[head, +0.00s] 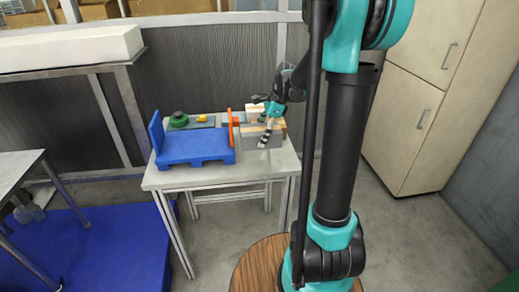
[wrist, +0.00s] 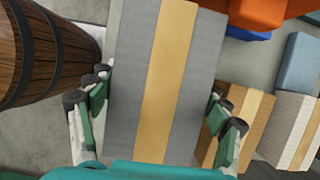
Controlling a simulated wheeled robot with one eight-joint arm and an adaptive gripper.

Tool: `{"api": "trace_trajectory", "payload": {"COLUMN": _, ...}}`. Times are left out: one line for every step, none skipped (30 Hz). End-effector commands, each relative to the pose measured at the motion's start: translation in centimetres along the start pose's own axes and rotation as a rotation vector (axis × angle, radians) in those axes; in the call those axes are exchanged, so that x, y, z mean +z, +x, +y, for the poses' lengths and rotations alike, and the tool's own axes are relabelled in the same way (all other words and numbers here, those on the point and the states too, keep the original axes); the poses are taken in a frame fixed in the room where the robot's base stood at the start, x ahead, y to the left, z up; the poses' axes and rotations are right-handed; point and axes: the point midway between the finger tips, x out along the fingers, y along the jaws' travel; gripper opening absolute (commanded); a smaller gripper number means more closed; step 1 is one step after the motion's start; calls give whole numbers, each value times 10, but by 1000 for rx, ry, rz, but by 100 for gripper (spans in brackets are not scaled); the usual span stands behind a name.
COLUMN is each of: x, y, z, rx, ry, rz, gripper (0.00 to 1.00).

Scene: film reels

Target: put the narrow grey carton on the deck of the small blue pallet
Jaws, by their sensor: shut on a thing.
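The narrow grey carton (wrist: 120,75), with a tan stripe down its middle, fills the centre of the wrist view. My gripper (wrist: 165,100) is shut on it, with fingers at its left and right sides. In the head view my gripper (head: 267,126) is at the right end of the small table, and a grey carton side (head: 254,139) shows beside it. Whether the carton touches the table is hard to tell. The small blue pallet (head: 193,147) lies to the left on the same table, with an upright blue panel at its left end; its deck looks empty.
An orange upright piece (head: 230,126) stands between the pallet and the cartons. Green and yellow items (head: 179,119) lie behind the pallet. Other cartons (wrist: 295,130) show at the lower right of the wrist view. A wooden barrel (wrist: 45,50) shows at the left there.

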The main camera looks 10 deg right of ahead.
Motion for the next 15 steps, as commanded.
{"api": "trace_trajectory", "payload": {"x": -4, "y": 9, "z": 0, "rx": 0, "ry": 0, "rz": 0, "gripper": 34}}
{"api": "trace_trajectory", "payload": {"x": -5, "y": 13, "z": 0, "rx": 0, "ry": 0, "rz": 0, "gripper": 34}}
{"api": "trace_trajectory", "payload": {"x": -7, "y": 18, "z": 0, "rx": 0, "ry": 0, "rz": 0, "gripper": 34}}
{"api": "trace_trajectory", "payload": {"x": -9, "y": 21, "z": 0, "rx": 0, "ry": 0, "rz": 0, "gripper": 34}}
{"api": "trace_trajectory", "payload": {"x": -9, "y": 23, "z": 0, "rx": 0, "ry": 0, "rz": 0, "gripper": 34}}
{"api": "trace_trajectory", "payload": {"x": -10, "y": 25, "z": 0, "rx": 0, "ry": 0, "rz": 0, "gripper": 34}}
{"api": "trace_trajectory", "payload": {"x": -11, "y": 26, "z": 0, "rx": 0, "ry": 0, "rz": 0, "gripper": 34}}
{"api": "trace_trajectory", "payload": {"x": -12, "y": 28, "z": 0, "rx": 0, "ry": 0, "rz": 0, "gripper": 34}}
{"api": "trace_trajectory", "payload": {"x": -13, "y": 31, "z": 0, "rx": 0, "ry": 0, "rz": 0, "gripper": 34}}
{"api": "trace_trajectory", "payload": {"x": -14, "y": 34, "z": 0, "rx": 0, "ry": 0, "rz": 0, "gripper": 34}}
{"api": "trace_trajectory", "payload": {"x": -16, "y": 38, "z": 0, "rx": 0, "ry": 0, "rz": 0, "gripper": 34}}
{"api": "trace_trajectory", "payload": {"x": -18, "y": 43, "z": 0, "rx": 0, "ry": 0, "rz": 0, "gripper": 34}}
{"api": "trace_trajectory", "payload": {"x": -20, "y": 47, "z": 0, "rx": 0, "ry": 0, "rz": 0, "gripper": 34}}
{"api": "trace_trajectory", "payload": {"x": -21, "y": 51, "z": 0, "rx": 0, "ry": 0, "rz": 0, "gripper": 34}}
{"api": "trace_trajectory", "payload": {"x": -23, "y": 55, "z": -1, "rx": 0, "ry": 0, "rz": 0, "gripper": 34}}
